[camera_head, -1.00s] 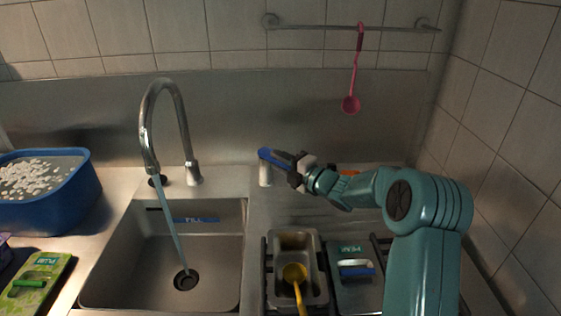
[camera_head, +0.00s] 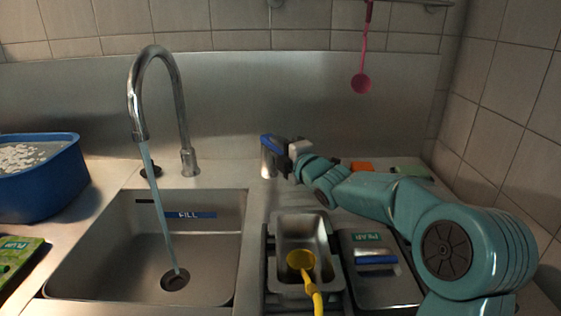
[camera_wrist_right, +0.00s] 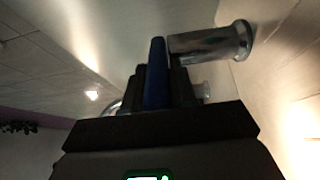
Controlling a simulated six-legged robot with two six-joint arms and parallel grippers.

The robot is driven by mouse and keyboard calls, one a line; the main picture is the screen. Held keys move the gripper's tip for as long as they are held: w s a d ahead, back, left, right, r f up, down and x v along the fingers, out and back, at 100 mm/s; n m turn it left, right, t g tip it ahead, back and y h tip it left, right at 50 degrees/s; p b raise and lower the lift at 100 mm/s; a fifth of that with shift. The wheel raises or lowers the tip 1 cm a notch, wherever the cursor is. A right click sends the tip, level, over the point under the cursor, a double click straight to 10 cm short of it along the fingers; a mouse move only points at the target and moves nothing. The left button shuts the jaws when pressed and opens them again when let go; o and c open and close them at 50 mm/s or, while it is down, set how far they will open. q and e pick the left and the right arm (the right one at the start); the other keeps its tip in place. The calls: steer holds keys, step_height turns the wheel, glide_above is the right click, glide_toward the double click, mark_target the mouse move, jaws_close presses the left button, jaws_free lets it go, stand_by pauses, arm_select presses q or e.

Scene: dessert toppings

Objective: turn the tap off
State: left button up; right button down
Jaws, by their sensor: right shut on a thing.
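The chrome gooseneck tap (camera_head: 181,100) stands behind the sink, and a stream of water (camera_head: 159,210) runs from its spout into the basin. To its right, a short metal post (camera_head: 267,163) carries a blue lever (camera_head: 271,142). My right gripper (camera_head: 288,150) is at this lever, coming from the right. In the right wrist view the blue lever (camera_wrist_right: 157,75) stands between the dark fingers of my right gripper (camera_wrist_right: 160,85), which is shut on it. The metal post (camera_wrist_right: 215,42) shows beside the fingers there. My left gripper is not in view.
The sink (camera_head: 120,235) has a FILL label (camera_head: 190,215) on its back wall. A blue tub (camera_head: 45,185) stands at the left. A metal pan (camera_head: 290,225) with a yellow ladle (camera_head: 301,262) and a PEAR lid (camera_head: 380,285) lie in front of my right arm. A pink ladle (camera_head: 361,84) hangs behind.

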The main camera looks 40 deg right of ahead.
steer(key=shift+r, duration=0.15)
steer(key=c, duration=1)
jaws_free()
steer(key=s+a, duration=0.2)
steer(key=s, duration=1.4)
steer(key=shift+a, duration=0.35)
steer(key=shift+s, duration=0.1)
